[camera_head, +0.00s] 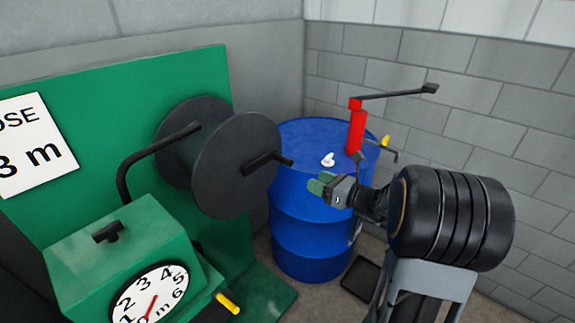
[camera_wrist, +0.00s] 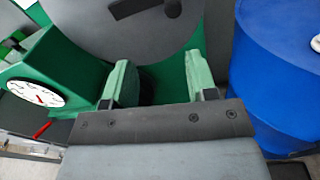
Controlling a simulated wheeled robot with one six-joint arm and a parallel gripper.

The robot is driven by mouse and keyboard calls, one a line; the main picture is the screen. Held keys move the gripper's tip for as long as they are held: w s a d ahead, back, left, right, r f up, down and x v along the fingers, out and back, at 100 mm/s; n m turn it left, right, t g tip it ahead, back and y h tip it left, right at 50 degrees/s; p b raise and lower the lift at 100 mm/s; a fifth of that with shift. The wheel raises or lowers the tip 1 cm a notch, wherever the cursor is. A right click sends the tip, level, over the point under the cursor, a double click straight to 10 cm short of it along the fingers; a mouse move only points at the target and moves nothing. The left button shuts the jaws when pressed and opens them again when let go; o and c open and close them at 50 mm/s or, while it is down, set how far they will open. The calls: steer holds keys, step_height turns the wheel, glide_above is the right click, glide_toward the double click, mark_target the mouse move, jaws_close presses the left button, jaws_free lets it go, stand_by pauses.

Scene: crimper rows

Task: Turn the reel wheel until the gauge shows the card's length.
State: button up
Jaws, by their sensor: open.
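The reel wheel (camera_head: 235,165) is a dark grey double disc on the green panel, with a black crank handle (camera_head: 268,160) on its near face. The wheel fills the top of the wrist view (camera_wrist: 140,40). The white card (camera_head: 35,150) at the left is partly cut off; "OSE" and "3 m" show. The round gauge (camera_head: 150,293) sits on the green box; its red needle seems to point at the bottom, near the 0. It also shows in the wrist view (camera_wrist: 35,92). My gripper (camera_head: 318,185) is open and empty, apart from the wheel and right of the crank handle.
A blue drum (camera_head: 310,235) stands right of the wheel, behind my gripper, with a red pump (camera_head: 356,130) and a small white object (camera_head: 328,160) on top. A bent black pipe (camera_head: 150,153) runs from the green box (camera_head: 110,240) towards the wheel. A yellow-tipped lever (camera_head: 228,303) sticks out below.

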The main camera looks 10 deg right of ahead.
mark_target(292, 165)
steer(key=shift+m+t, duration=0.5)
steer(key=shift+m, duration=0.2)
steer(key=x, duration=0.4)
steer(key=d+p+x, duration=0.1)
steer(key=x, duration=0.4)
steer(key=w+x, duration=0.1)
steer(key=x, duration=0.3)
steer(key=shift+w+d+f, duration=0.1)
steer(key=shift+w+f, duration=0.05)
steer(key=shift+c, duration=0.2)
jaws_close()
